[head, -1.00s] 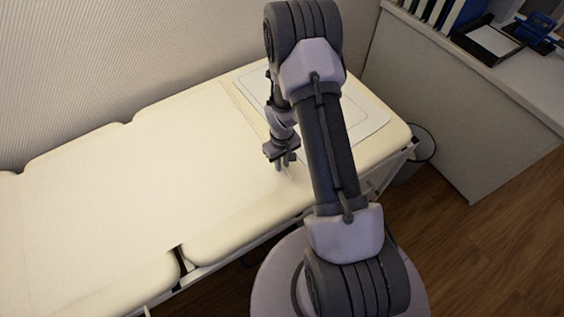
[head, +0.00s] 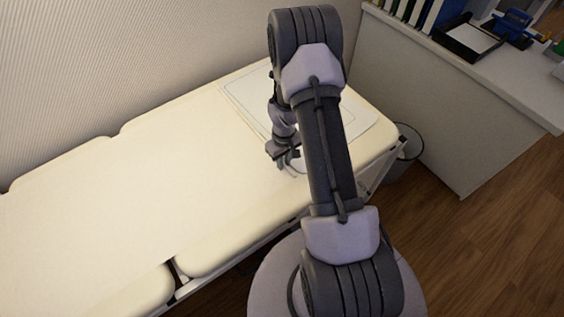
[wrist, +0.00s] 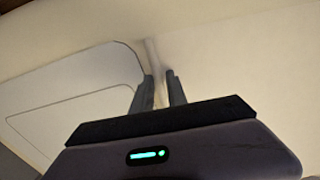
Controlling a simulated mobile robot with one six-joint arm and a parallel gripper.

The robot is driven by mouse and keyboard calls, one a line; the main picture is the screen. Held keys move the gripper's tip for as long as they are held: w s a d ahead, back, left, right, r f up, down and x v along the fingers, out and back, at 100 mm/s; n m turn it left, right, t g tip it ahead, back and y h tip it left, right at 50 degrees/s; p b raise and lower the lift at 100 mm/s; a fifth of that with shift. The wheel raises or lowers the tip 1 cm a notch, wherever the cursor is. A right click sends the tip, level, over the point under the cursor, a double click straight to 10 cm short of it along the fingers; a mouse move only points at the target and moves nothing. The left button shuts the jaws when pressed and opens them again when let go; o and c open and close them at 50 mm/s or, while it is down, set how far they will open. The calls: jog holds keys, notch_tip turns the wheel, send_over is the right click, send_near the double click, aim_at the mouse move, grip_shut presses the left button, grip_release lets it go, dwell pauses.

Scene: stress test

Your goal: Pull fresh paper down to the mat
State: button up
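The fresh paper (head: 150,185) is a pale cream sheet along the couch, hard to tell from the couch top. The mat (head: 238,88) is a white rounded panel with a thin outline at the couch's right end; it also shows in the wrist view (wrist: 60,98). My gripper (head: 287,160) is low over the couch at the mat's near left edge. In the wrist view my fingers (wrist: 160,90) are close together with a pale raised fold of paper (wrist: 152,52) between them. The paper's end looks close to the mat's left edge; whether it touches is unclear.
A waste bin (head: 405,155) stands on the floor beyond the couch's right end. A counter (head: 490,110) with a black tray (head: 470,40) and a blue hole punch (head: 510,28) is at the right. A ribbed wall (head: 120,60) runs behind the couch.

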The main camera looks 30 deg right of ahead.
jog(key=o, duration=0.4)
notch_tip(320, 180, up, 17)
jog(key=p, duration=0.5)
jog(key=shift+r+p, duration=0.2)
jog(key=shift+p, duration=0.1)
